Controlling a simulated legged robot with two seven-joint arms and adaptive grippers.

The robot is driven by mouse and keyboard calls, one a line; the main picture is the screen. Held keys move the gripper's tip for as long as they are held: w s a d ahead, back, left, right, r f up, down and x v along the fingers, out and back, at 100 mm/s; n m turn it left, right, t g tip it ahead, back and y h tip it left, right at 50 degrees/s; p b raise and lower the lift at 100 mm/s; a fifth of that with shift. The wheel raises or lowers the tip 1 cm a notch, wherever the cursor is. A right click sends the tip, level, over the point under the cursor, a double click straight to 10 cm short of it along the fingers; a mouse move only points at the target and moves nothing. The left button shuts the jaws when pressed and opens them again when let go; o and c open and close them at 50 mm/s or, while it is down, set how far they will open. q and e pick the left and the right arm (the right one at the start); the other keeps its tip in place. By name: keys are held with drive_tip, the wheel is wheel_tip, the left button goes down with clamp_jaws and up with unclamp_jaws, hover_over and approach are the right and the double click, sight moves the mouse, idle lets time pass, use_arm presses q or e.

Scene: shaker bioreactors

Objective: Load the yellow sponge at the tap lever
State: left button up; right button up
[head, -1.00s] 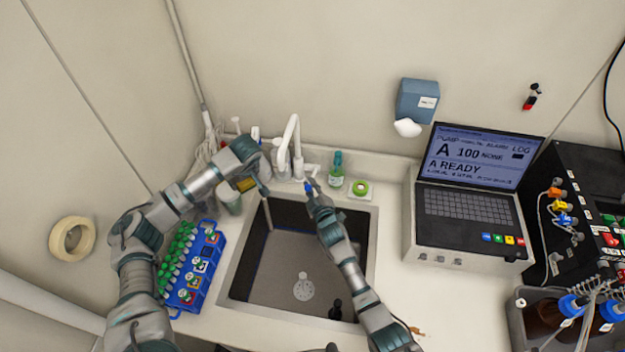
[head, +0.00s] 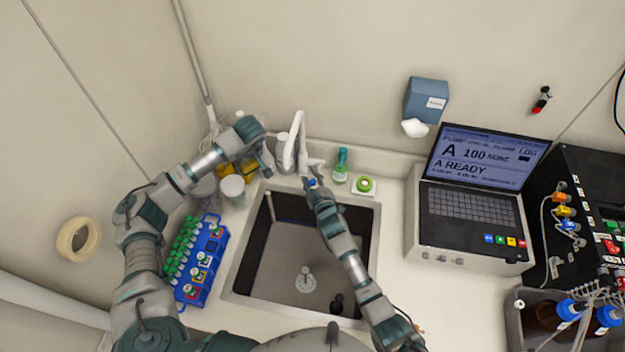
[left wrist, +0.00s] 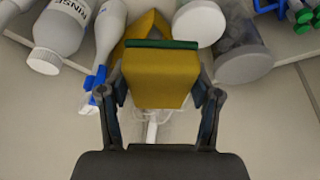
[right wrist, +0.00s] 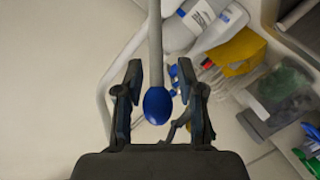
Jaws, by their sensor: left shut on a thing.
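My left gripper (left wrist: 160,98) is shut on the yellow sponge (left wrist: 158,80), which has a green pad along its far edge. In the head view my left gripper (head: 267,165) is over the back left corner of the sink, left of the white tap (head: 292,145). The sponge cannot be told apart there from other yellow behind the arm. My right gripper (right wrist: 157,82) is open, with the tap lever's pale rod and blue knob (right wrist: 157,105) between its fingers. Gaps show on both sides of the knob. In the head view the blue knob (head: 310,182) is at its tip.
A rinse bottle (left wrist: 62,35), another yellow item (left wrist: 145,24) and lidded jars (left wrist: 243,68) stand behind the sponge. The blue tube rack (head: 205,262) is left of the sink (head: 300,250). A green bottle (head: 341,166) stands right of the tap.

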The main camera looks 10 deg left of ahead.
drive_tip(key=v, duration=1.1)
drive_tip(key=shift+s, duration=0.25)
drive_tip(key=shift+d, duration=0.15)
